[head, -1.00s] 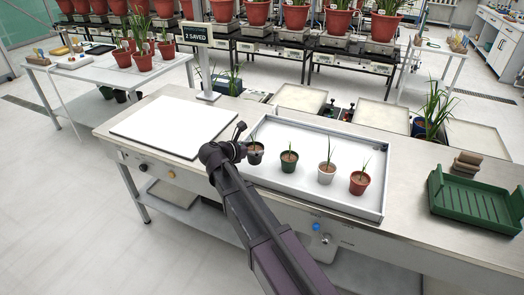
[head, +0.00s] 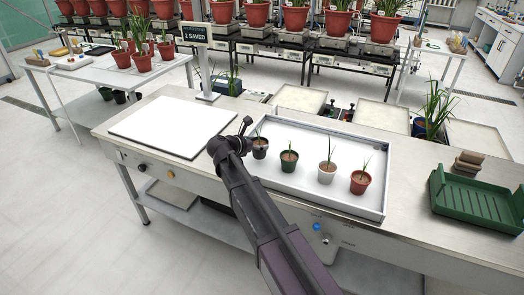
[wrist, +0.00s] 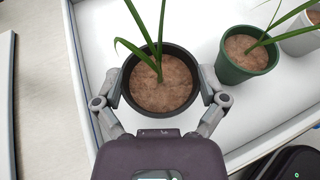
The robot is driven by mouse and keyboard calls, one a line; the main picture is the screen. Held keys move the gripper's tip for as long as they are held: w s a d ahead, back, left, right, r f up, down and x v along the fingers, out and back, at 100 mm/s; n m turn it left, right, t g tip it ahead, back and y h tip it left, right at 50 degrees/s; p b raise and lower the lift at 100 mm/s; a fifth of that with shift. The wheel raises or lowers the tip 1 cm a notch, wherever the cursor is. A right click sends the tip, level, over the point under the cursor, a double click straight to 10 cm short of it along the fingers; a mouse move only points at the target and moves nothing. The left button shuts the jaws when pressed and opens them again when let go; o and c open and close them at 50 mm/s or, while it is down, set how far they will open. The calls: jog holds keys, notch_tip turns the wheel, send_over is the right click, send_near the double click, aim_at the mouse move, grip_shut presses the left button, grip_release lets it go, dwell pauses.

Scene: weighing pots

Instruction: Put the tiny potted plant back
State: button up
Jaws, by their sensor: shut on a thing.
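The tiny potted plant, a dark pot (head: 260,152) with brown soil and thin green leaves, is at the left end of the shallow white tray (head: 318,205). The pot also shows large in the wrist view (wrist: 161,108). My gripper (wrist: 162,88) is shut on this pot, one finger on each side of its rim. In the head view, my gripper (head: 250,145) is partly hidden by my arm. I cannot tell whether the pot touches the tray floor. A green pot (head: 289,161), a white pot (head: 325,173) and a terracotta pot (head: 360,182) stand upright to its right.
A flat white plate (head: 170,125) lies on the bench left of the tray. Behind it a sign (head: 195,34) reads "2 SAVED". The tray's left wall is close to my gripper.

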jog(key=shift+f+b, duration=1.05)
jog(key=shift+f, duration=0.3)
jog(key=shift+f, duration=0.1)
jog(key=o, duration=0.9)
jog(key=shift+r, duration=0.2)
jog(key=shift+p+v, duration=2.35)
jog(key=shift+v, duration=3.6)
